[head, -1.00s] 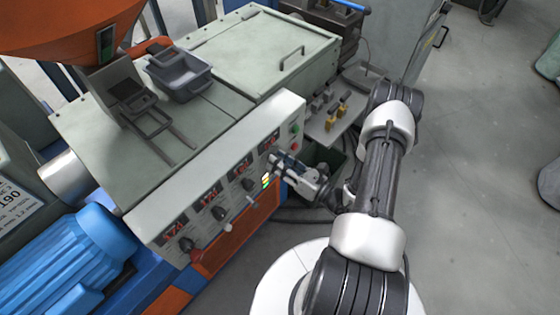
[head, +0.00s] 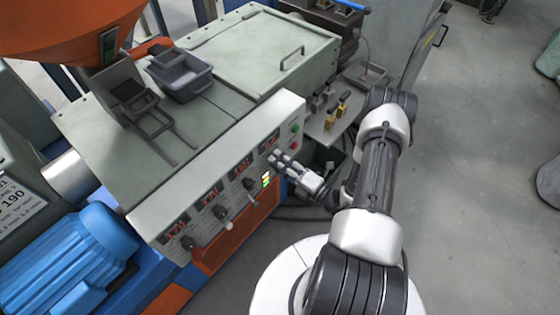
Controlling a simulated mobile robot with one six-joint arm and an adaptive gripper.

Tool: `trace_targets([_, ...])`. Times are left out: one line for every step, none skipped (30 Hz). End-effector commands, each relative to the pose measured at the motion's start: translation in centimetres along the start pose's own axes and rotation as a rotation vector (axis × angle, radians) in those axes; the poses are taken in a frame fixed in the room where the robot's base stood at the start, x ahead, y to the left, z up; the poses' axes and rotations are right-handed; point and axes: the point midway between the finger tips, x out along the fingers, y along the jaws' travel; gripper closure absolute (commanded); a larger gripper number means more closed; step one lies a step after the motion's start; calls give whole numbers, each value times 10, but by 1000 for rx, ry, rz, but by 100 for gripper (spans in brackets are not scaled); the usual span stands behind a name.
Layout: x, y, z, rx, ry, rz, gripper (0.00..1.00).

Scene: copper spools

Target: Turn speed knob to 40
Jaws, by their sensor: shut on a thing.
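The control panel (head: 173,222) is a sloped white face with a row of red digital displays and dark knobs. My gripper (head: 275,161) reaches in from the right, with its fingertips against the panel below the rightmost display (head: 269,142). It is shut on the rightmost knob, which the fingers mostly hide. The other knobs, left (head: 187,243), middle (head: 219,212) and right of middle (head: 248,184), are free. The knob's pointer, its scale and the panel lettering are too small to read.
Green and red buttons (head: 295,136) sit just right of the gripper. Lit indicators (head: 266,180) and small levers (head: 253,203) are below it. A shelf with yellow-handled parts (head: 338,108) stands close behind. A grey bin (head: 180,78) rests on the machine top.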

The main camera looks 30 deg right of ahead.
Motion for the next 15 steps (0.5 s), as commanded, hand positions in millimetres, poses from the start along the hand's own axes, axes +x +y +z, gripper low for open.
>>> trace_targets([0, 0, 0, 45, -1, -1, 95])
trace_targets([0, 0, 0, 72, -2, -1, 95])
trace_targets([0, 0, 0, 107, -3, -2, 95])
trace_targets([0, 0, 0, 134, -4, -2, 95])
trace_targets([0, 0, 0, 159, -6, -2, 95])
trace_targets([0, 0, 0, 192, -7, -2, 95])
trace_targets([0, 0, 0, 215, -8, -2, 95])
trace_targets([0, 0, 0, 238, -9, -3, 95])
trace_targets([0, 0, 0, 267, -10, -3, 95])
trace_targets([0, 0, 0, 288, -11, -3, 95])
trace_targets([0, 0, 0, 307, -12, -3, 95])
trace_targets([0, 0, 0, 331, -13, -3, 95])
trace_targets([0, 0, 0, 349, -13, -3, 95])
trace_targets([0, 0, 0, 364, -14, -4, 95])
trace_targets([0, 0, 0, 385, -15, -4, 95])
